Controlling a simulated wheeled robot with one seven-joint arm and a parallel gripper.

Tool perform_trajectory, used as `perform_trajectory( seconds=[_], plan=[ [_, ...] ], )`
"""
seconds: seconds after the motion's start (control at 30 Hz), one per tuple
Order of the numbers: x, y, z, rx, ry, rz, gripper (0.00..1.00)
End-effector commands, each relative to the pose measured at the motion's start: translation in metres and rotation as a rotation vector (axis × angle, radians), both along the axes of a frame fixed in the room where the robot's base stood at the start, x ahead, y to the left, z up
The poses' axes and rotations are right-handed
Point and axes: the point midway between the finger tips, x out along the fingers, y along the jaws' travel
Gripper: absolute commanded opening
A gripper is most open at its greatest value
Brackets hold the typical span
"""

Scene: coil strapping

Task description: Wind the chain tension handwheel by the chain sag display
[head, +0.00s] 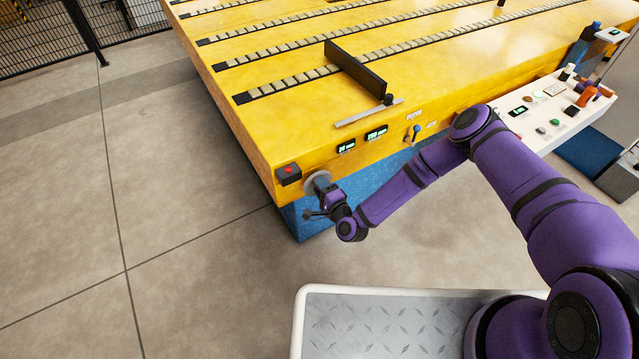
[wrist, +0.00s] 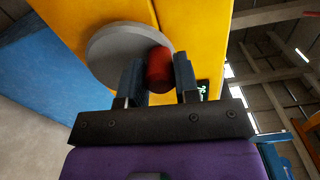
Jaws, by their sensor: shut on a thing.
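The handwheel is a grey disc (head: 314,180) on the front face of the yellow table near its left corner. In the wrist view the disc (wrist: 112,48) carries a red knob (wrist: 160,70). My gripper (head: 326,196) is at the wheel. In the wrist view the fingers (wrist: 158,64) are shut on the red knob, one on each side. Two small lit displays sit on the front face right of the wheel, a left one (head: 346,147) and a right one (head: 376,133). Their digits are too small to read surely, and I cannot tell which shows chain sag.
A red button on a dark box (head: 288,174) sits just left of the wheel. A blue-topped lever (head: 416,130) is right of the displays. A dark upright plate (head: 355,72) stands on the yellow table (head: 300,120). A white control panel (head: 560,112) is at right. The floor at left is clear.

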Motion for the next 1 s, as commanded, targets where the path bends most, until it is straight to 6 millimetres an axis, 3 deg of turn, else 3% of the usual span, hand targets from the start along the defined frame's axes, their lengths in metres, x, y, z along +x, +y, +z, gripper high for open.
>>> perform_trajectory(
  seconds=[0.17, 0.5, 1.0],
  plan=[
    [0.001, -0.002, 0.000, 0.028, 0.020, -0.001, 0.06],
    [0.009, -0.014, 0.001, 0.330, 0.224, -0.002, 0.06],
    [0.009, -0.014, 0.002, 0.344, 0.234, 0.001, 0.06]
  ],
)
